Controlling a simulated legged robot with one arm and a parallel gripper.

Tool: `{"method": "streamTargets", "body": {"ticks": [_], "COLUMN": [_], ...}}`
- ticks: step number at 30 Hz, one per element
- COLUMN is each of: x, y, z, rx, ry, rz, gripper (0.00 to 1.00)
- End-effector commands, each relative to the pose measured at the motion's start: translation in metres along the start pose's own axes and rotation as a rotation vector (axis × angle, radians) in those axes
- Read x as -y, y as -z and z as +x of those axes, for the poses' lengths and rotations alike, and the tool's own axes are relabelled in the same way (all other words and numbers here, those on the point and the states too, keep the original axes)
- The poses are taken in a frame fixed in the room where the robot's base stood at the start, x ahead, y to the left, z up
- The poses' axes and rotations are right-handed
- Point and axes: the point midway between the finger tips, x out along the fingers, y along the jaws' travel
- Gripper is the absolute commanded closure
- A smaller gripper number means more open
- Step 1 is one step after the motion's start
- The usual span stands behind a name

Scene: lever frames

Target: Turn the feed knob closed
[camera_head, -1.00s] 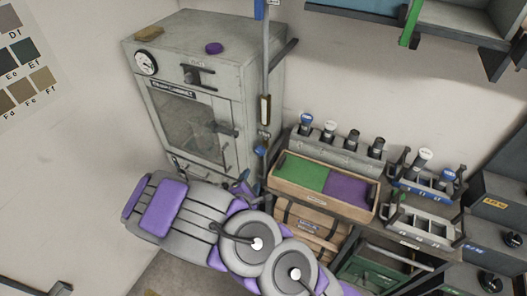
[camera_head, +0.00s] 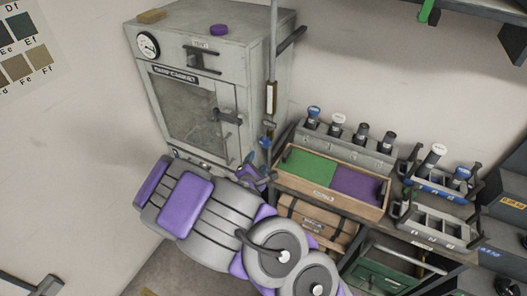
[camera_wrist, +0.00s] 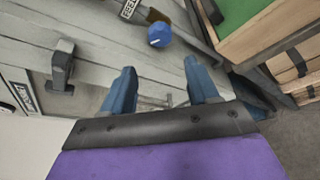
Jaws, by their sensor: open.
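A round blue knob (camera_wrist: 159,36) with a pale mark on its face shows in the wrist view, beside a small label plate that is only partly readable. In the head view the blue knob (camera_head: 266,143) is small, low on the pipe at the right side of the grey cabinet. My gripper (camera_wrist: 160,66) has its two blue fingers spread apart with nothing between them. The knob appears beyond the fingertips, roughly in line with the gap, and looks apart from them. In the head view my gripper (camera_head: 254,170) is just below the knob, small and partly hidden by my arm.
The grey cabinet (camera_head: 239,55) with handles stands left of the pipe (camera_head: 273,60). A wooden tray (camera_head: 318,194) with green and purple parts lies close at the right, above a wooden case (camera_head: 312,224). In the wrist view a dark handle (camera_wrist: 63,66) sticks out at left.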

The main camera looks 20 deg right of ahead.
Motion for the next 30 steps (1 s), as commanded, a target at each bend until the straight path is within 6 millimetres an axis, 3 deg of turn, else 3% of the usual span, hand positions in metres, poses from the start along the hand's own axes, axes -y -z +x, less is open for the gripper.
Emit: {"method": "streamTargets", "body": {"ticks": [7,24,30], "x": [0.004,0.001,0.001], "y": [0.000,-0.002,-0.001], "z": [0.018,0.107,0.126], "rx": [0.003,0.002,0.001], "ry": [-0.002,-0.001,-0.001], "rz": [0.003,0.001,-0.001], "gripper": [0.41,0.41,0.41]}}
